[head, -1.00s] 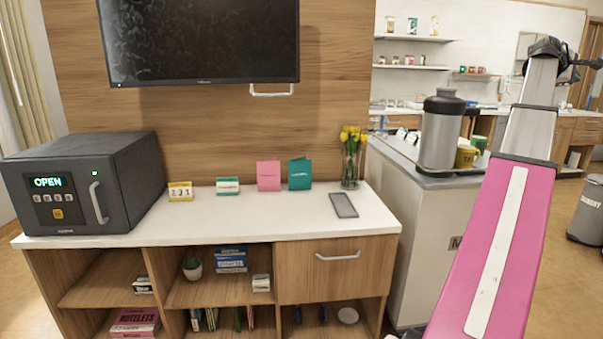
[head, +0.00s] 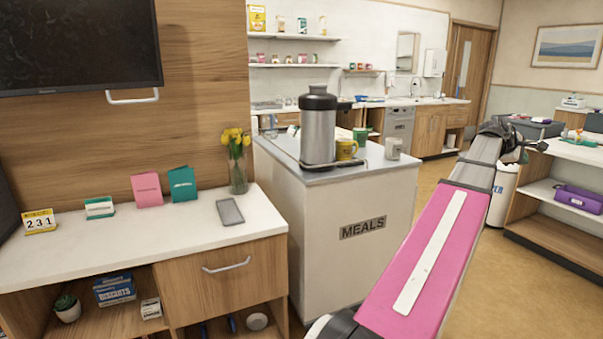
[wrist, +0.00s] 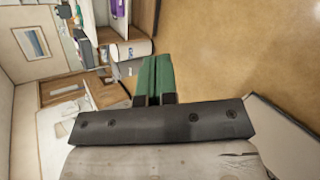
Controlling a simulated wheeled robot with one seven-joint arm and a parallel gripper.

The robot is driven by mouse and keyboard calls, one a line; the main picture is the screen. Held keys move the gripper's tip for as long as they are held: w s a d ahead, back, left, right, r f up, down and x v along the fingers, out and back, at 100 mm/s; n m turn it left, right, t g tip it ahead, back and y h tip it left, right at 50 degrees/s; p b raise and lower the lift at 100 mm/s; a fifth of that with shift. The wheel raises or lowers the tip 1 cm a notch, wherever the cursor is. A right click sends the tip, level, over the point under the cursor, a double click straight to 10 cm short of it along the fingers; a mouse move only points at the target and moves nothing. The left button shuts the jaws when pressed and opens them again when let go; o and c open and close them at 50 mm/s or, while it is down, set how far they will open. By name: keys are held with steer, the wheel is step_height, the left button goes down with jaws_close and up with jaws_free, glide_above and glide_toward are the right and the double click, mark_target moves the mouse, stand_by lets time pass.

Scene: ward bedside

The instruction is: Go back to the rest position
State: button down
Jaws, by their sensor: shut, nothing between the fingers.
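My arm, with a pink link, reaches away from me at the right of the head view. My gripper (wrist: 155,78) shows in the wrist view as two green fingers side by side, closed together with nothing between them.
A meals cart (head: 345,205) bears a grey urn (head: 318,130) and mugs, left of my arm. A white-topped cabinet (head: 110,250) holds cards, a flower vase (head: 237,165) and a grey slab (head: 230,212). Shelving (head: 570,180) stands at right. Floor (head: 530,290) is clear between.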

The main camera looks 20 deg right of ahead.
steer(key=w+a+f+t+y, duration=0.3)
steer(key=w+a+f, duration=1.3)
steer(key=w+a+f+m+y, duration=0.1)
steer(key=w+a+f, duration=0.25)
steer(key=a, duration=0.35)
steer(key=w+a+f+y, duration=0.1)
steer(key=w+a+f, duration=0.1)
steer(key=a+f, duration=0.35)
steer(key=w+a+f+m+y, duration=0.1)
steer(key=w+a+f, duration=0.2)
steer(key=a, duration=0.5)
steer(key=w+a+f+y, duration=0.1)
steer(key=a+f, duration=0.4)
steer(key=a, duration=0.5)
steer(key=a+f+y, duration=0.1)
steer(key=a+f, duration=0.4)
steer(key=a, duration=0.5)
steer(key=s+a+f+y, duration=0.1)
steer(key=s+a+f, duration=0.1)
steer(key=a, duration=0.5)
steer(key=s+a+f+m+g+y, duration=0.1)
steer(key=s+a+f, duration=0.1)
steer(key=a, duration=0.5)
steer(key=s+a+f+m+y, duration=0.1)
steer(key=s+a+f, duration=0.2)
steer(key=a, duration=0.5)
steer(key=shift+f, duration=0.55)
